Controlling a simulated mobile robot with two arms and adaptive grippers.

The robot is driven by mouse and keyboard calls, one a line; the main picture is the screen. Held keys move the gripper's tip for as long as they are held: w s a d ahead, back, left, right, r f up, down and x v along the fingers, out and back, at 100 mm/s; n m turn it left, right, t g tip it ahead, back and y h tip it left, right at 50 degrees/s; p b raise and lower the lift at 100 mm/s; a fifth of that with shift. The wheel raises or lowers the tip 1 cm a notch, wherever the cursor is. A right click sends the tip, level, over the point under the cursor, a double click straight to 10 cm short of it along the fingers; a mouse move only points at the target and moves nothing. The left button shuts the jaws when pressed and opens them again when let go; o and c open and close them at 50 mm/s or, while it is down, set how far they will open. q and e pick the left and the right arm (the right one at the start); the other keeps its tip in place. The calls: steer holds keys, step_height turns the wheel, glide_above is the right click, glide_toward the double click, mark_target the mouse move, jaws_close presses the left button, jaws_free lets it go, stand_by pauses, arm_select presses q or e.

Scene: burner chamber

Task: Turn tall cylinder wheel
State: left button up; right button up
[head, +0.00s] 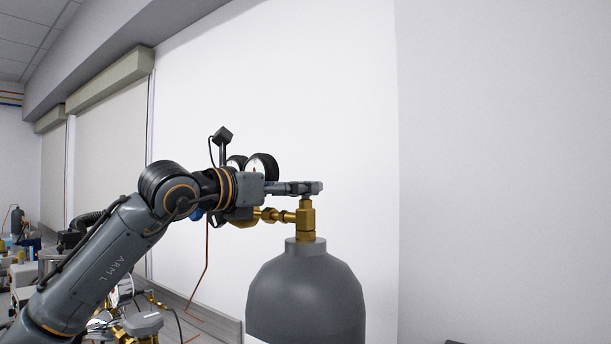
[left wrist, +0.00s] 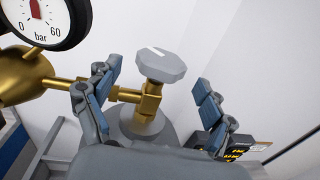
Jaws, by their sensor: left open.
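The tall grey cylinder (head: 305,295) stands upright, with a brass valve (head: 307,218) on its neck. The grey faceted wheel (left wrist: 162,66) sits on top of the valve and has a white mark on it. My left gripper (head: 290,187) reaches in from the left at wheel height. In the left wrist view, my left gripper (left wrist: 158,75) is open, with one finger on each side of the wheel and gaps showing to both fingers. In the head view the fingers and wheel overlap, so their exact contact is hard to tell. My right gripper is not in view.
Pressure gauges (head: 262,168) and brass fittings (head: 270,215) sit left of the valve, close to my left wrist. A bench with cluttered lab equipment (head: 140,325) is at the lower left.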

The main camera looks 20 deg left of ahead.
arm_select(q)
steer(key=p+x, duration=0.1)
steer(key=x, duration=0.3)
steer(key=shift+w+d+p, duration=0.15)
steer(key=shift+w+p, duration=0.05)
steer(key=shift+p, duration=0.1)
steer(key=shift+c, duration=0.2)
steer(key=c, duration=1.1)
steer(key=shift+c, duration=0.2)
